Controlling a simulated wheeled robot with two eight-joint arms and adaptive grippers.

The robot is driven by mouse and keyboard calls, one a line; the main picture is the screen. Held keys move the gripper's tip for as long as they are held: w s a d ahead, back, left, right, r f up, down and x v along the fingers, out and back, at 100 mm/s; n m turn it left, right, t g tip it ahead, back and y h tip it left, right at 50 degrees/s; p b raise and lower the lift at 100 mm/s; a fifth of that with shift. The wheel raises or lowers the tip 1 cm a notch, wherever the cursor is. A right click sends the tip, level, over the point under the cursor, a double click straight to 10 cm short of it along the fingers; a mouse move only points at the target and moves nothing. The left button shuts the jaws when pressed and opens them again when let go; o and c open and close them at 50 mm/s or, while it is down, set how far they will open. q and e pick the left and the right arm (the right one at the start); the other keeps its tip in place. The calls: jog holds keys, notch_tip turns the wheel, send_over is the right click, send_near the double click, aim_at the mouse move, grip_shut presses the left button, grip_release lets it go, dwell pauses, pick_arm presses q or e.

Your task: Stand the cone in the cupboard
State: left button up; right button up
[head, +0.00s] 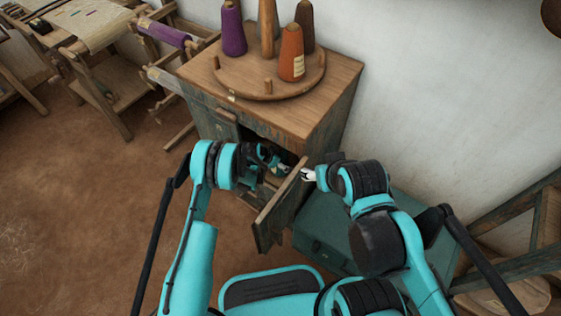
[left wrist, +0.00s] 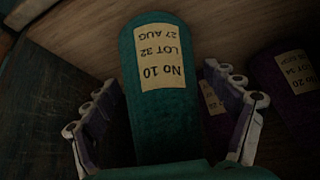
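A teal cone (left wrist: 150,110) with a cream label reading No 10 fills the middle of the left wrist view, inside the cupboard. My left gripper (head: 283,169) reaches into the cupboard's dark opening in the head view. Its fingers (left wrist: 166,113) are spread on either side of the cone, with gaps between them and it. Whether the cone is standing free is not clear. The cupboard (head: 332,118) has its door (head: 272,215) swung open. My right gripper (head: 308,175) is at the door's upper edge; its fingers are too small to read. The teal cone is hidden in the head view.
Dark purple labelled cones (left wrist: 287,85) are close by on the right inside the cupboard. A round pegged board (head: 245,85) on top carries purple, brown and orange cones. A green chest (head: 325,235) stands beside the cupboard. The floor at left is clear.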

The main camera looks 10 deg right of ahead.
pick_arm(q)
jog(key=p+v, duration=0.4)
jog(key=v, duration=0.8)
jog(key=shift+r, duration=0.1)
dwell(0.4)
